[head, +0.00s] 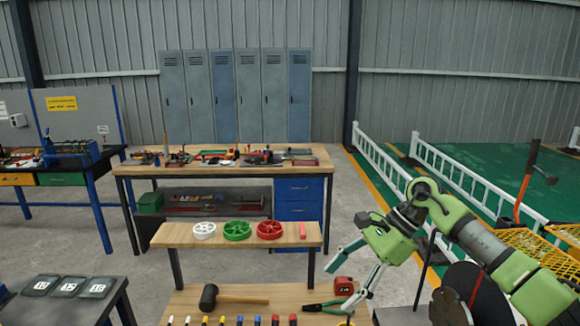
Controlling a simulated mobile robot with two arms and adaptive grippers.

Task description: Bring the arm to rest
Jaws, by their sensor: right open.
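My right arm (480,245), green and grey, comes in from the right side of the head view. Its gripper (348,282) is open, with its two fingers spread and pointing down and to the left. It is above the right end of the near wooden bench (280,297). A red tape measure (343,286) and green-handled pliers (326,308) show close to the fingertips in the picture. I see nothing held between the fingers. My left gripper is not in view.
A raised shelf (180,236) carries white (204,230), green (237,230) and red (269,229) wheels. A black mallet (209,297) and several coloured markers lie below. A dark disc (466,285) and yellow mesh (528,241) are beside my right arm. Open floor lies behind.

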